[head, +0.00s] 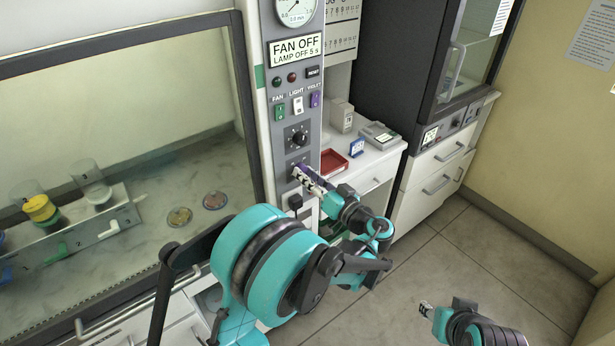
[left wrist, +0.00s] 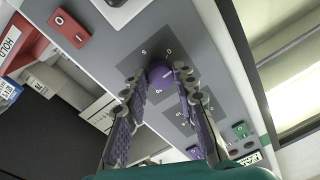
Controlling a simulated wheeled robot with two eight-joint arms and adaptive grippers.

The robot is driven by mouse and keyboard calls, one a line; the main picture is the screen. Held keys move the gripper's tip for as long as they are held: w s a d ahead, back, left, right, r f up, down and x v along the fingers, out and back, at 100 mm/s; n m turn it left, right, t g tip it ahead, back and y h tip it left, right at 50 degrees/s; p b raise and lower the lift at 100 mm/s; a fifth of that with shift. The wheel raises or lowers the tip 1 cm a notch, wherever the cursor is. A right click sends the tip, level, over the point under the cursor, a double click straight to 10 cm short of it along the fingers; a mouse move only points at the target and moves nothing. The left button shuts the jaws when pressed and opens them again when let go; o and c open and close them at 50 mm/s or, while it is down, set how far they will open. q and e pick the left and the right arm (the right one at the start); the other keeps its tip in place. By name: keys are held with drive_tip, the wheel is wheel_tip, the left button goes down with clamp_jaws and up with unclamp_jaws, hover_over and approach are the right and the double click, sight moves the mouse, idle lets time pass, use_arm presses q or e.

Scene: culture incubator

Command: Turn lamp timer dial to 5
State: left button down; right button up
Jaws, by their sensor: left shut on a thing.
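The lamp timer dial (left wrist: 158,73) is a small purple knob with a pale pointer mark, on the grey control panel (left wrist: 110,45) in the left wrist view. My left gripper (left wrist: 163,82) has its two purple-padded fingers on either side of it, shut on it. In the head view my left gripper (head: 300,172) reaches the panel below a black dial (head: 299,137) and covers the lamp timer dial. The display (head: 296,48) reads "FAN OFF" and "LAMP OFF 5 s". My right gripper (head: 425,309) is low at right, away from the panel; its jaw state is unclear.
Fan, light and violet switches (head: 298,104) sit above the black dial. A red tray (head: 333,162) and small boxes (head: 341,115) stand on the counter at right. The cabinet window (head: 120,130) is at left, with dishes and a rack behind it. The floor at right is clear.

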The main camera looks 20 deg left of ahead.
use_arm(q)
drive_tip(key=shift+m, duration=1)
drive_tip(key=c, duration=1.2)
unclamp_jaws()
drive_tip(key=v, duration=1.2)
